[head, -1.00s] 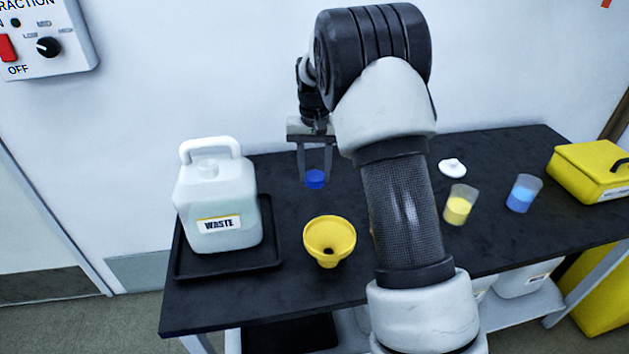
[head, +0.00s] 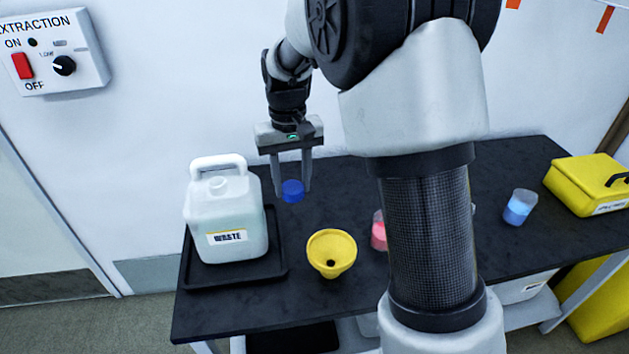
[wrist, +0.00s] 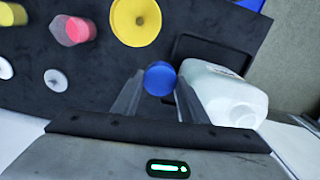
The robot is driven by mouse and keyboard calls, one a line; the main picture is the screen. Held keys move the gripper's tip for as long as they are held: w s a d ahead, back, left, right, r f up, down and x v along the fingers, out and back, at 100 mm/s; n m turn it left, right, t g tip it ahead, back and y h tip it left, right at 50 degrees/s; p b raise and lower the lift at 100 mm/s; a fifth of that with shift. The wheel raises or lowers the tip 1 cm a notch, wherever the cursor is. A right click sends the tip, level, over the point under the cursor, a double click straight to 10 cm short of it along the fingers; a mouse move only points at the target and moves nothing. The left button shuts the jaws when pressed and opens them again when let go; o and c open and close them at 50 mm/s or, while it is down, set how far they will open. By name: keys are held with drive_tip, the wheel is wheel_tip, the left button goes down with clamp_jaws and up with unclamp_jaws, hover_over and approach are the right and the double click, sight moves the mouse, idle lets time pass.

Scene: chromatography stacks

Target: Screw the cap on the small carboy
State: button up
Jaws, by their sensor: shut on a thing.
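A blue cap (head: 292,191) is held between the fingers of my gripper (head: 292,186), above the table and to the right of the carboy. In the wrist view the blue cap (wrist: 160,78) sits between the fingertips. The small white carboy (head: 226,220) with a WASTE label stands upright in a black tray (head: 280,262) at the table's left end. Its handle is at the top, and its neck (head: 219,184) shows in front of the handle. In the wrist view the carboy (wrist: 225,95) lies just right of the right finger.
A yellow funnel (head: 331,254) stands right of the tray. A beaker of pink liquid (head: 379,232) is partly hidden by my arm. A beaker of blue liquid (head: 519,207) and a yellow case (head: 590,184) stand at the right. An extraction switch box (head: 55,52) is on the wall.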

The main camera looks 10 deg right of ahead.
drive_tip(key=w+a+r+n+p, duration=0.1)
drive_tip(key=w+a+r+p, duration=0.1)
drive_tip(key=a+r+p, duration=0.6)
drive_tip(key=n+p, duration=0.1)
approach(217, 181)
drive_tip(key=shift+d+f, duration=0.1)
drive_tip(key=shift+d, duration=0.05)
drive_tip(key=shift+a, duration=0.2)
drive_tip(key=shift+f, duration=0.2)
drive_tip(key=shift+f+b, duration=1.6)
drive_tip(key=shift+f, duration=0.3)
drive_tip(key=shift+r+p, duration=0.1)
drive_tip(key=shift+p, duration=0.25)
drive_tip(key=shift+f, duration=0.35)
drive_tip(key=shift+f+b, duration=0.55)
drive_tip(key=shift+f, duration=0.2)
